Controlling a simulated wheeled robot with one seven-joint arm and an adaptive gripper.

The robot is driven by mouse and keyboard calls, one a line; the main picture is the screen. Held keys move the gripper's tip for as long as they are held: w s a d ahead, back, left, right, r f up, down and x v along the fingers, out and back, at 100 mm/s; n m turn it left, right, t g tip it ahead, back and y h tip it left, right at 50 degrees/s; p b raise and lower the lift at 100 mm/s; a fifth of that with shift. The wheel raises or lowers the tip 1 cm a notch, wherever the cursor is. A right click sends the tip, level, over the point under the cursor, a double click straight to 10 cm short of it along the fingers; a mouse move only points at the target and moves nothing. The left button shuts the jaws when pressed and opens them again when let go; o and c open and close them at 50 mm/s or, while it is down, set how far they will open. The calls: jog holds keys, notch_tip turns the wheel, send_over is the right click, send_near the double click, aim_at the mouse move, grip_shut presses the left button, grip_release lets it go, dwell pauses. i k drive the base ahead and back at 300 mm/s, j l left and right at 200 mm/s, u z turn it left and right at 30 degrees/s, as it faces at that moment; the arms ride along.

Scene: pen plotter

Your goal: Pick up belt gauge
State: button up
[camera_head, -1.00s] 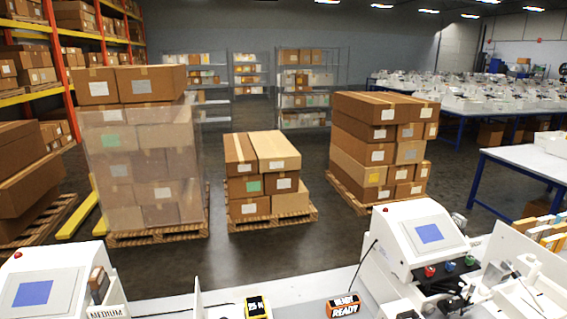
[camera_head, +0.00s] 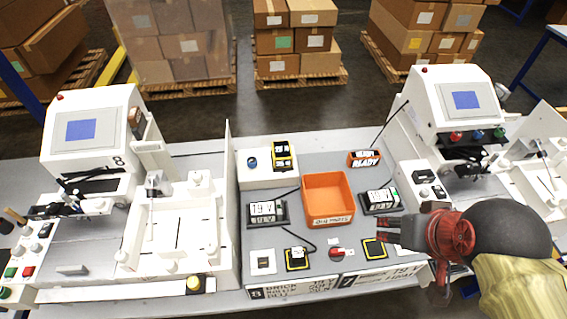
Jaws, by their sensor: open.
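No object carries a legible belt gauge label. A small yellow-and-black device with a display (camera_head: 282,153) stands at the back of the grey bench, on the right part of a white block; it may be the gauge, but I cannot tell for sure. My gripper (camera_head: 384,232) is at the right of the bench, above its front half, with its dark fingers pointing left. It is open and nothing shows between the fingers. It is well apart from the yellow device, which lies beyond the orange bin, to the upper left.
An empty-looking orange bin (camera_head: 328,199) stands mid-bench between two black-and-white display units (camera_head: 267,210) (camera_head: 382,200). An orange READY box (camera_head: 364,159) is behind. White plotter machines (camera_head: 95,136) (camera_head: 455,105) flank the bench. A red knob (camera_head: 336,254) and yellow-black pads (camera_head: 297,259) line the front.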

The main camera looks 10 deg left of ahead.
aim_at(281, 150)
jog(key=j+u, duration=0.15)
jog(key=u, duration=0.25)
jog(key=j+u, duration=0.15)
jog(key=u, duration=0.2)
jog(key=j+u, duration=0.15)
jog(key=u, duration=0.25)
jog(key=j+u, duration=0.15)
jog(key=u, duration=0.2)
